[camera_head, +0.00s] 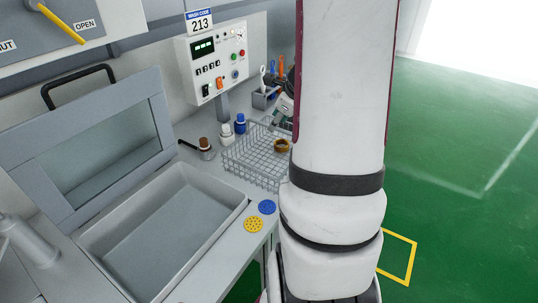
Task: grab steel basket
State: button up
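The steel basket (244,158) is a wire mesh basket on the grey counter, in the middle of the view. A small brown ring-shaped thing (282,146) shows in it. The basket's right end is hidden behind my white arm, which stands upright at the right of centre. My gripper is not visible, so I cannot see where it is relative to the basket.
Left of the basket is an open-lidded basin (225,215). Blue (267,207) and yellow (254,225) discs lie in front. Small bottles (240,124) and a brown-topped pot (205,147) stand behind. A control panel (215,62) rises at the back. Green floor is clear at right.

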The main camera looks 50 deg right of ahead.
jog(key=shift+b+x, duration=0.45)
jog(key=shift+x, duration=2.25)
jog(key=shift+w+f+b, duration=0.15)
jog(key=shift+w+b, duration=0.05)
jog(key=shift+b, duration=0.1)
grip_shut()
